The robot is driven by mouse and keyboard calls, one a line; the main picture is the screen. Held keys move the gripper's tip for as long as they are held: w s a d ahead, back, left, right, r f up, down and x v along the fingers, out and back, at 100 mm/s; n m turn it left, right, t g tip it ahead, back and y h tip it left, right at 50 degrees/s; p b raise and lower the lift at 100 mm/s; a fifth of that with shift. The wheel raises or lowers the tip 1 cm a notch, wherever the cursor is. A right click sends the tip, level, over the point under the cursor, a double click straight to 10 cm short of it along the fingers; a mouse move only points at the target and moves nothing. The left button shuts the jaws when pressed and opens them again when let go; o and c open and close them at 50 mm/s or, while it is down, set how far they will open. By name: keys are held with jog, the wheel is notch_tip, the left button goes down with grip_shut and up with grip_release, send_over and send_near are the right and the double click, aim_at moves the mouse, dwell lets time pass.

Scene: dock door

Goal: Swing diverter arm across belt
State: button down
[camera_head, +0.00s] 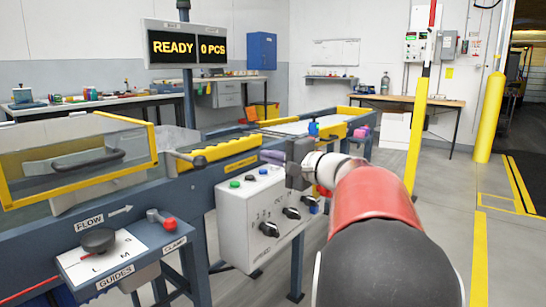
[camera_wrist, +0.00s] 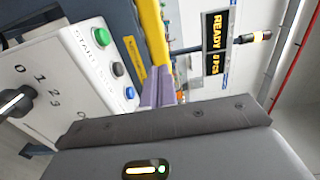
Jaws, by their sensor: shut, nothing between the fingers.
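The belt line (camera_head: 285,128) runs from the left foreground toward the back, with yellow rails along it. A yellow bar (camera_head: 232,148) with a dark handle-like end (camera_head: 199,162) lies along the near side; it may be the diverter arm, but I cannot tell for sure. My gripper (camera_head: 264,156) has pale purple fingers, shut and empty, above the control box and close to the yellow rail. In the wrist view the shut fingers (camera_wrist: 158,86) point toward a yellow rail (camera_wrist: 150,35); I cannot tell whether they touch it.
The white control box (camera_head: 262,218) with buttons and knobs is below my gripper. A clear yellow-framed guard (camera_head: 85,160) and a guides-and-clamp panel (camera_head: 118,255) stand left. A sign (camera_head: 187,45) reads READY, 0 PCS. Yellow posts (camera_head: 490,118) stand right; floor there is open.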

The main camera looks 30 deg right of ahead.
aim_at(235, 145)
jog(key=p+x, duration=0.1)
jog(key=x, duration=0.9)
jog(key=shift+w+a, duration=0.1)
jog(key=shift+w, duration=0.05)
jog(key=w+n+g+y+p, duration=0.1)
jog(key=w+y, duration=0.1)
jog(key=w+a+n+g+y+p, duration=0.1)
jog(key=w+n+y+p, duration=0.1)
jog(key=w, duration=0.1)
jog(key=shift+w+a+r+g+y, duration=0.15)
jog(key=shift+w+g+y, duration=0.1)
jog(key=shift+g+y, duration=0.15)
jog(key=shift+w+a+n+g+y+p, duration=0.3)
jog(key=shift+w+n+y+p, duration=0.1)
jog(key=shift+n+p, duration=0.15)
jog(key=shift+f, duration=0.25)
jog(key=shift+s+d, duration=0.1)
